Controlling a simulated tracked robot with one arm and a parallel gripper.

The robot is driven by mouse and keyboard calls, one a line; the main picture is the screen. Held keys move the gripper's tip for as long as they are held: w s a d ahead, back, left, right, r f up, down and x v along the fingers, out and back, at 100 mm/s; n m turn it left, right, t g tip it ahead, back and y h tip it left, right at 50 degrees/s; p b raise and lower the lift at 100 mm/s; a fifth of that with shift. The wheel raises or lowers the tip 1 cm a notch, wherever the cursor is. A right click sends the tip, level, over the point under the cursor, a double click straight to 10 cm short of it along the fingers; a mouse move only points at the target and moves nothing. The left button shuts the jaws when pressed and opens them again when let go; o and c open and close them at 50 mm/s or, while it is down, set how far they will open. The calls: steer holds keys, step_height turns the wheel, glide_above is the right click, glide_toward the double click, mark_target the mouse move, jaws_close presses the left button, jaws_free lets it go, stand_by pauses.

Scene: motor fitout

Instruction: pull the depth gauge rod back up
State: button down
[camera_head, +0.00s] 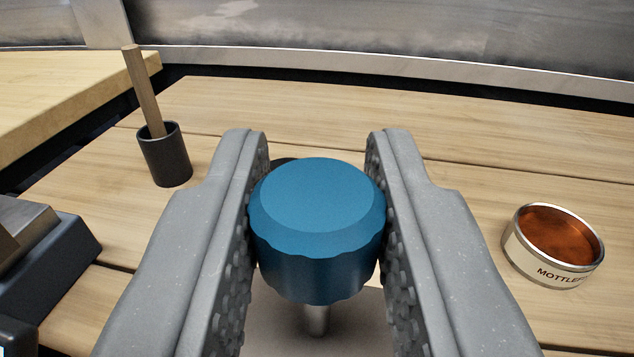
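A blue knob (315,228) with a bevelled top and scalloped edge sits in the middle of the head view. The gripper is shut on the knob. What the rod goes into is hidden below the frame.
A dark cup (165,160) with a wooden stick (143,90) leaning in it stands at the back left. A labelled round tin (550,262) with orange-brown contents stands at the right. A dark block-like object (60,255) is at the left edge.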

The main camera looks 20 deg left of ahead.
mark_target(322, 196)
steer(key=shift+r+p, duration=0.7)
steer(key=shift+r, duration=0.95)
steer(key=c, duration=1.2)
jaws_free()
steer(key=shift+f, duration=0.1)
steer(key=p+v, duration=0.1)
steer(key=v, duration=1.2)
steer(key=shift+s+d, duration=0.2)
steer(key=shift+s, duration=0.1)
